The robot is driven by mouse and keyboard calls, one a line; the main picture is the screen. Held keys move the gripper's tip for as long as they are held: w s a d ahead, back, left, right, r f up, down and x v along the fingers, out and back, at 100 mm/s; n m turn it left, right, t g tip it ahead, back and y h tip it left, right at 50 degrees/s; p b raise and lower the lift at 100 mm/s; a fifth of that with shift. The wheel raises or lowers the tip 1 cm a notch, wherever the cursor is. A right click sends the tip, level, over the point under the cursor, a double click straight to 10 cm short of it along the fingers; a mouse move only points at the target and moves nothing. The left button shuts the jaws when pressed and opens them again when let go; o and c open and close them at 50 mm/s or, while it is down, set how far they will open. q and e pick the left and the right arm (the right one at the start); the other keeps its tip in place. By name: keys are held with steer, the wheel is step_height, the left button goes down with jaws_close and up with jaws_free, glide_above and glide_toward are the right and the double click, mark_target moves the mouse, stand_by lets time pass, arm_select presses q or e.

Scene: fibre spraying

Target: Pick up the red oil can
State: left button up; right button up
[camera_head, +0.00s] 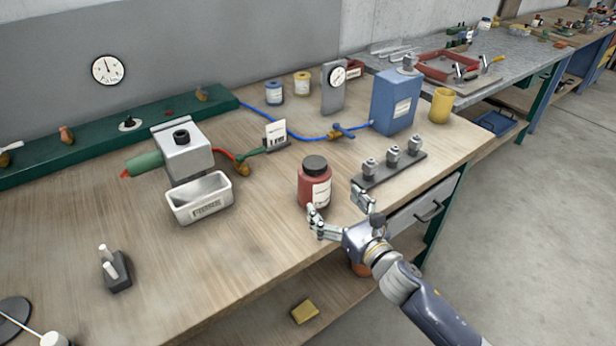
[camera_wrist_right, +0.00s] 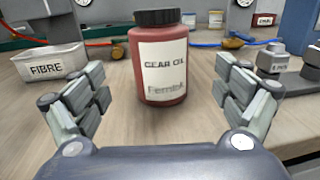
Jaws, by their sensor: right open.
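The red oil can (camera_head: 314,184) stands upright on the wooden workbench, with a black cap and a white label. It also shows in the right wrist view (camera_wrist_right: 160,60), where the label reads "GEAR OIL". My right gripper (camera_head: 340,212) is open and empty at the bench's front edge, just in front of the can. In the right wrist view its fingers (camera_wrist_right: 160,100) are spread to either side, with the can centred between and beyond them. I see no contact with the can. My left gripper is not in view.
A white bin (camera_head: 200,199) labelled FIBRE stands left of the can. A dark rack with metal fittings (camera_head: 388,170) is close on the right. A card holder (camera_head: 276,136) and blue hose (camera_head: 300,135) lie behind. Bare bench (camera_head: 235,250) extends to the front left.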

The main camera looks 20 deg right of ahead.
mark_target(323, 190)
steer(key=shift+w+r, duration=0.25)
steer(key=shift+w, duration=0.3)
steer(key=shift+p+x, duration=0.3)
steer(key=shift+x, duration=0.95)
steer(key=shift+w+a+f, duration=0.1)
steer(key=shift+w+f, duration=0.05)
steer(key=shift+w, duration=0.05)
steer(key=shift+w+a, duration=0.1)
steer(key=shift+w, duration=0.2)
steer(key=p+x, duration=0.1)
steer(key=x, duration=0.3)
steer(key=shift+f, duration=0.1)
steer(key=shift+w+a, duration=0.1)
steer(key=shift+w, duration=0.1)
steer(key=c, duration=1.2)
steer(key=shift+c, duration=1.2)
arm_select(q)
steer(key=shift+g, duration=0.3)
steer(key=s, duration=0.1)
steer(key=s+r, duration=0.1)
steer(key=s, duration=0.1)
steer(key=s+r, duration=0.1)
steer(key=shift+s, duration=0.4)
